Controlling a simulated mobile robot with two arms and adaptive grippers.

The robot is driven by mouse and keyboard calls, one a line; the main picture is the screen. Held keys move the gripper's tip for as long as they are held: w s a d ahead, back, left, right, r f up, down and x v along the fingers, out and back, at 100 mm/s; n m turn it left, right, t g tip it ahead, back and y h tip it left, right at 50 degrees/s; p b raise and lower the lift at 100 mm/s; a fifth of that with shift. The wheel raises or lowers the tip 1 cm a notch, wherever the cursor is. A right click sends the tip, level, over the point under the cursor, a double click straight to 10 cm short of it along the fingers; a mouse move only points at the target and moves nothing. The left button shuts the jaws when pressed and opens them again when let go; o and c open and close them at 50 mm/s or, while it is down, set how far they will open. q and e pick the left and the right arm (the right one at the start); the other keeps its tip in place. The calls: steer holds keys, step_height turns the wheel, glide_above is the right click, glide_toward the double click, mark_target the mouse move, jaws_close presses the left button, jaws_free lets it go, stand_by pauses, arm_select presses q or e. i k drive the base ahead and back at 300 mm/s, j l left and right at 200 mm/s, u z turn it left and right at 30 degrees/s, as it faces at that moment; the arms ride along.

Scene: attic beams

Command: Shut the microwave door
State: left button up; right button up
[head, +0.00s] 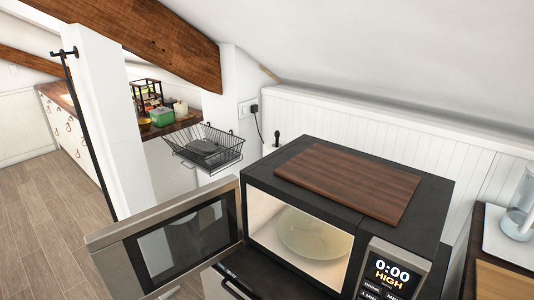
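The microwave (408,237) stands in the lower middle of the head view, with a black body and a display reading 0:00 HIGH. Its door (110,240) is wide open, hinged at the left side of the cavity and swung out to the left. The door has a steel-coloured frame and a dark window. Inside the lit cavity lies a pale round plate (315,234). Neither of my grippers shows in this view.
A wooden board (348,178) lies on top of the microwave. A black wire basket (204,148) is behind the door. A counter with a glass jug (520,205) is at the right. A white post (108,125) stands at left, with open wooden floor (50,225) beside it.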

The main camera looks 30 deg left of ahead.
mark_target(115, 249)
steer(key=k, duration=1)
steer(key=j+z, duration=0.1)
steer(key=z, duration=0.4)
steer(key=k+z, duration=0.1)
steer(key=z, duration=0.35)
steer(key=j+z, duration=0.1)
steer(key=z, duration=0.4)
steer(key=k+j, duration=0.1)
steer(key=j, duration=1.65)
steer(key=k+j, duration=0.15)
steer(key=j, duration=1.65)
steer(key=k+j, duration=0.15)
steer(key=j, duration=0.75)
